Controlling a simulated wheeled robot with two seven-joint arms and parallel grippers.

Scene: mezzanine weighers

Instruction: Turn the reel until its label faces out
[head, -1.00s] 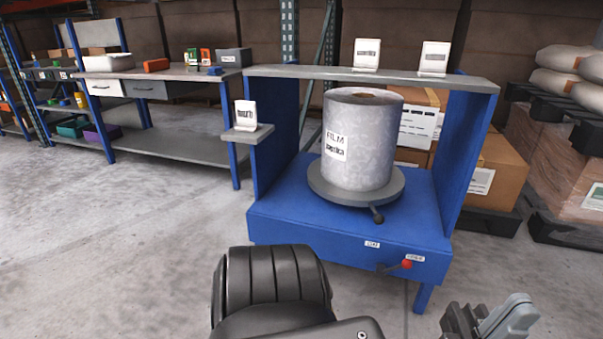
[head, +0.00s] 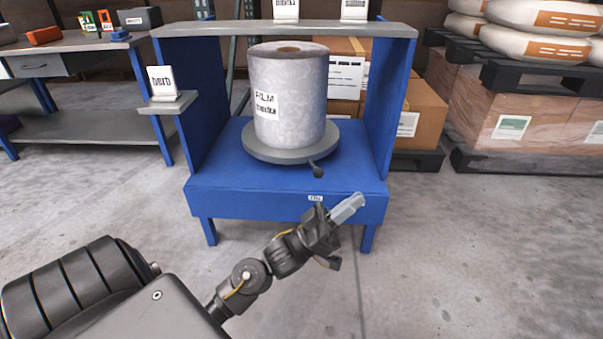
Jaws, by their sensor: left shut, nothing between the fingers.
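The reel (head: 300,100) is a pale grey mottled cylinder standing upright on a round grey turntable (head: 270,156) in a blue stand (head: 250,203). Its white label (head: 265,105), reading FILM on top, sits left of the middle of its visible side. A dark-knobbed handle (head: 316,168) sticks out at the turntable's front right. My left gripper (head: 350,207) is shut and empty, in front of the stand's front panel in the picture, below the handle and apart from it. It hides the panel's right part, where the red-knobbed lever was seen. My right gripper is not in view.
Blue side walls and a grey top shelf (head: 290,29) frame the reel. A small side shelf (head: 168,102) holds a white card. Cartons (head: 412,110) stand behind; wrapped pallets (head: 520,115) stand at the right. The floor in front is clear.

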